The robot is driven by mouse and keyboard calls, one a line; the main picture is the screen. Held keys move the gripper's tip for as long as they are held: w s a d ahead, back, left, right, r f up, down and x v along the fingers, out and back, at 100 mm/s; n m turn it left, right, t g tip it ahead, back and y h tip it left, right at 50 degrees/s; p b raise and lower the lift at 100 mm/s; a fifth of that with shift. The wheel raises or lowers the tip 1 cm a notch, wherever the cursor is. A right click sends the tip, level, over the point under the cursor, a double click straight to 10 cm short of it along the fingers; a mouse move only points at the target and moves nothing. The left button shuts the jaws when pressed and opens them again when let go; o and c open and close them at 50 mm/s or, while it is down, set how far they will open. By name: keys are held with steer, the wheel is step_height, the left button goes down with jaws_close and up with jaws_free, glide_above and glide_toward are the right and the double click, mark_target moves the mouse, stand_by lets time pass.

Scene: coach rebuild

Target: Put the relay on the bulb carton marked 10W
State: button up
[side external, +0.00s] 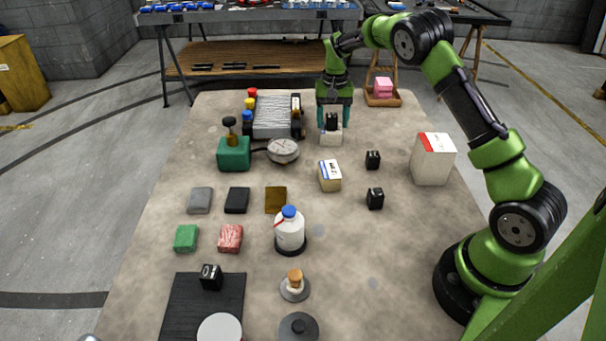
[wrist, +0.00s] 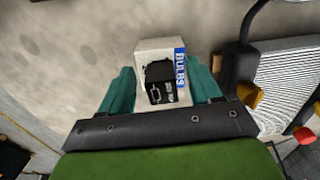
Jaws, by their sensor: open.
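A black relay (side external: 332,121) with white print sits on a white bulb carton (side external: 331,137) near the back of the table. In the wrist view the relay (wrist: 158,81) lies on top of the carton (wrist: 150,47), which has a blue "BULBS" label; no wattage mark is readable. My gripper (side external: 334,110) is open, with its teal fingers on either side of the relay. The wrist view also shows the gripper (wrist: 162,88) fingers apart, with gaps beside the relay.
More black relays stand at right (side external: 373,159), below it (side external: 375,198) and on a black mat (side external: 211,278). A dial gauge (side external: 283,150) and a ribbed grey unit (side external: 273,117) lie left of my gripper. A white box (side external: 433,160) stands at right; a wooden holder (side external: 382,98) is behind.

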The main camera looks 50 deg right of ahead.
mark_target(332, 117)
step_height(332, 117, up, 12)
steer(key=s+a+r+t, duration=0.2)
steer(key=s+a+r, duration=0.3)
steer(key=r, duration=0.2)
steer(key=s+a+r+n+t+y, duration=0.2)
steer(key=s+a+r, duration=0.2)
steer(key=s+a, duration=0.35)
steer(key=s+a+f+n+t, duration=0.1)
steer(key=s+a+f, duration=0.1)
steer(key=s+a, duration=0.2)
steer(key=s+a+f+n+t, duration=0.2)
steer(key=s+a, duration=0.1)
steer(key=s, duration=0.7)
steer(key=shift+s+a, duration=0.35)
steer(key=shift+s, duration=0.05)
